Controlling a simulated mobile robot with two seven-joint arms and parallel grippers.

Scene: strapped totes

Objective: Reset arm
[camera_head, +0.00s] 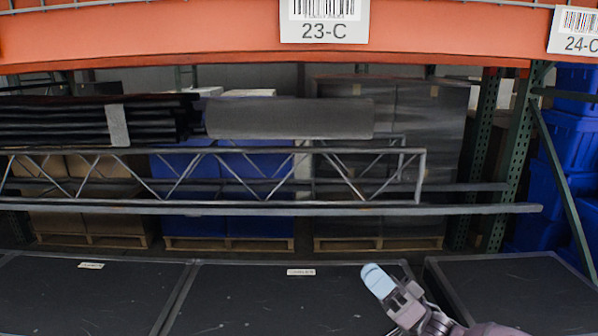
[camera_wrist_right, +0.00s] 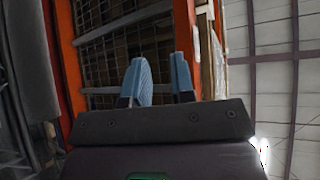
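My right gripper (camera_head: 377,281) comes in from the lower right in the head view, with a light blue fingertip showing over the dark totes. In the right wrist view my right gripper (camera_wrist_right: 162,80) shows two blue fingers standing apart with a gap and nothing between them. It is open and empty. My left gripper is not in the head view. A middle dark tote (camera_head: 260,300) lies below and behind the right gripper. A left tote (camera_head: 70,300) and a right tote (camera_head: 520,290) stand on either side of it.
An orange shelf beam (camera_head: 180,38) with label 23-C (camera_head: 324,20) crosses the top. Behind the totes are a metal truss (camera_head: 230,180), a dark grey roll (camera_head: 290,118), black bundled lengths (camera_head: 90,120) and palletised boxes. Blue bins (camera_head: 570,150) stand at the right behind a green upright (camera_head: 515,150).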

